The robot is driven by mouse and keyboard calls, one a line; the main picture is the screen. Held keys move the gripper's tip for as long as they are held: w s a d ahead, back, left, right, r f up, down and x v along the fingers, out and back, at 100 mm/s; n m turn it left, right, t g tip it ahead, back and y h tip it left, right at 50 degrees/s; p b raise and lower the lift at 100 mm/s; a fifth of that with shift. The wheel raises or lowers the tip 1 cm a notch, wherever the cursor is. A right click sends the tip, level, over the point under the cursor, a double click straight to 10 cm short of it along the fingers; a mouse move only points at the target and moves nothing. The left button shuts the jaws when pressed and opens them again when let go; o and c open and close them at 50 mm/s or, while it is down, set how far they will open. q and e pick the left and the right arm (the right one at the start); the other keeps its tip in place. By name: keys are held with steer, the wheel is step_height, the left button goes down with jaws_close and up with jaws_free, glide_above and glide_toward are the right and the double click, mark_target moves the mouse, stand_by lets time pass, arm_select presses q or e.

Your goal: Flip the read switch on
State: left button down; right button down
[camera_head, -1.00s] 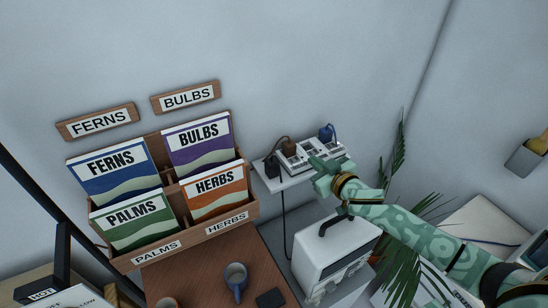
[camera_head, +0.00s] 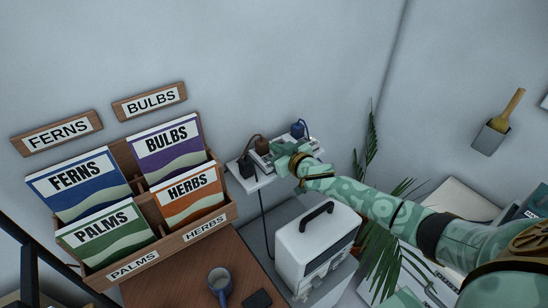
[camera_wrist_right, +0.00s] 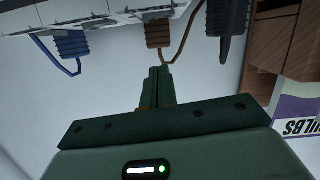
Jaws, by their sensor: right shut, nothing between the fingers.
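A white power strip (camera_head: 262,158) lies on a small wall shelf (camera_head: 247,186). A black plug (camera_head: 246,166), a brown plug (camera_head: 261,143) and a blue plug (camera_head: 298,128) stand at it. My right gripper (camera_head: 285,154) is in front of the strip and hides its middle. In the right wrist view the shut, empty fingers (camera_wrist_right: 157,84) point toward the strip (camera_wrist_right: 100,20), just below the brown plug (camera_wrist_right: 158,34). The blue plug (camera_wrist_right: 66,43) is to their left and the black plug (camera_wrist_right: 231,40) to their right. I cannot make out a red switch. My left gripper is out of view.
A white boxy appliance (camera_head: 318,246) with a black handle stands below my right forearm. A wooden seed-packet rack (camera_head: 222,222) is at the left. Palm leaves (camera_head: 378,250) hang near the forearm.

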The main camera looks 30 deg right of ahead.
mark_target(268, 158)
steer(key=shift+x, duration=1.05)
step_height(268, 158, down, 3)
steer(key=shift+d+b, duration=0.15)
steer(key=shift+b, duration=0.85)
steer(key=shift+d+f, duration=0.1)
steer(key=shift+f, duration=0.45)
